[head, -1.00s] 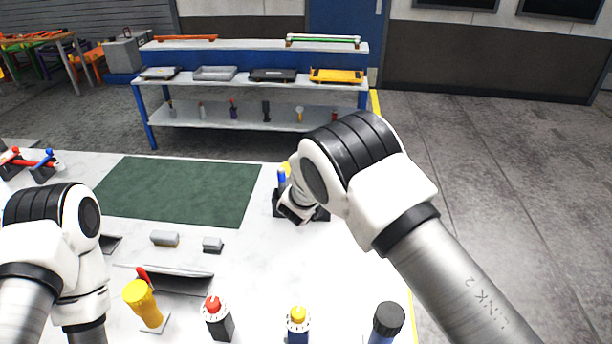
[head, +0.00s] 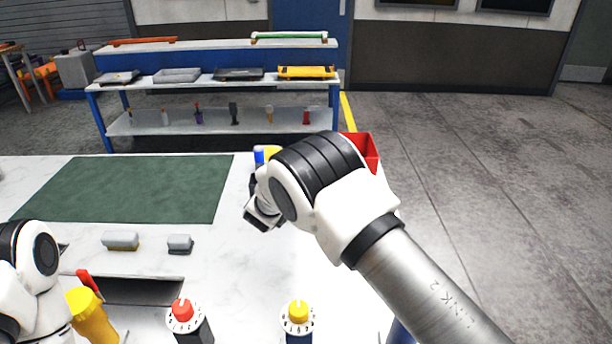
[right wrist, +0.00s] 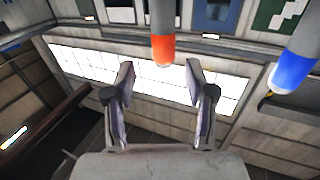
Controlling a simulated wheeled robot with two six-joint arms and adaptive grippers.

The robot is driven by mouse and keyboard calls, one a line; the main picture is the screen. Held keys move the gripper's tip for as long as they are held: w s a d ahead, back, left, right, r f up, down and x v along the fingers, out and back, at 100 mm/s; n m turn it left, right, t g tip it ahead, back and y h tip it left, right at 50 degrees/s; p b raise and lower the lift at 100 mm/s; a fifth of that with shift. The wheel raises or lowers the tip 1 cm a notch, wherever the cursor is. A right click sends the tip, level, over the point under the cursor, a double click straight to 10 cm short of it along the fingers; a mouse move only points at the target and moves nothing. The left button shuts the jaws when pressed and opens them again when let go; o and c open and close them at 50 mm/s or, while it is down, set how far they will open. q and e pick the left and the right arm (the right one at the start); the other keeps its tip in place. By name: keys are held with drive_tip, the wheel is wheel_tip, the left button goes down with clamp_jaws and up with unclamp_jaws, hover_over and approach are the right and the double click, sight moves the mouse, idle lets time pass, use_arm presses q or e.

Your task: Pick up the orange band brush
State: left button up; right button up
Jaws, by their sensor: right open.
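In the right wrist view, the brush with the orange band (right wrist: 163,48) shows at top centre as a pale cylinder ending in orange. It lies just beyond and between the fingertips of my right gripper (right wrist: 160,74), which is open and empty. A similar piece with a blue end (right wrist: 293,72) is at the right of that view. In the head view my right arm hides the orange band brush and its own fingers; a blue-topped piece (head: 260,156) shows just behind the wrist. My left arm is at the lower left, its gripper out of frame.
A red bin (head: 368,150) stands behind my right arm. A green mat (head: 130,188) covers the table's left part. Two grey blocks (head: 121,240) (head: 180,244), a red-knobbed piece (head: 190,322) and a yellow-knobbed piece (head: 298,320) are in front. A shelf rack (head: 215,80) stands beyond.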

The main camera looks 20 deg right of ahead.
drive_tip(key=x, duration=0.2)
drive_tip(key=p+x, duration=0.1)
drive_tip(key=x, duration=0.2)
drive_tip(key=shift+w+f, duration=0.3)
drive_tip(key=shift+w, duration=0.2)
drive_tip(key=shift+s+r, duration=0.15)
drive_tip(key=shift+s, duration=0.05)
drive_tip(key=shift+c, duration=1)
drive_tip(key=shift+a, duration=0.1)
clamp_jaws()
